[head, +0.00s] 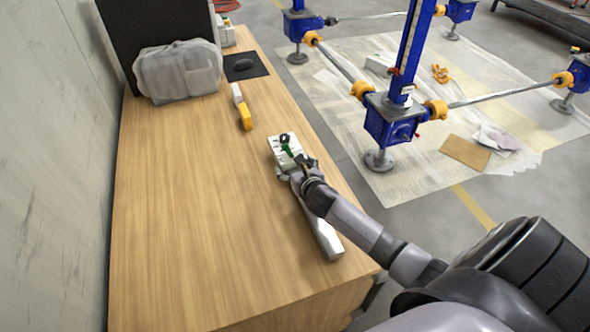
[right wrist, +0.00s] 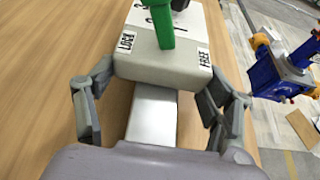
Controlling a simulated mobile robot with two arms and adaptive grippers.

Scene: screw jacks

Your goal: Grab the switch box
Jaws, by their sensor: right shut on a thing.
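The switch box (head: 281,146) is a pale box with a green lever and a dark knob, near the right edge of the wooden table. In the right wrist view the box (right wrist: 168,62) shows labels on its face, two of them reading "LOCK" and "FREE". My right gripper (head: 290,171) is shut on the near end of the box. Its two fingers (right wrist: 160,88) show on either side of the box in the right wrist view. Whether the box touches the table is unclear. My left gripper is not in view.
A silver metal piece (head: 324,234) lies below my right wrist, towards the table's near right corner. A yellow and white tool (head: 244,116), a dark mat (head: 258,71) and a grey wrapped bundle (head: 180,73) are farther back. The table's (head: 190,220) left part is clear. Blue jacks (head: 392,122) stand beyond.

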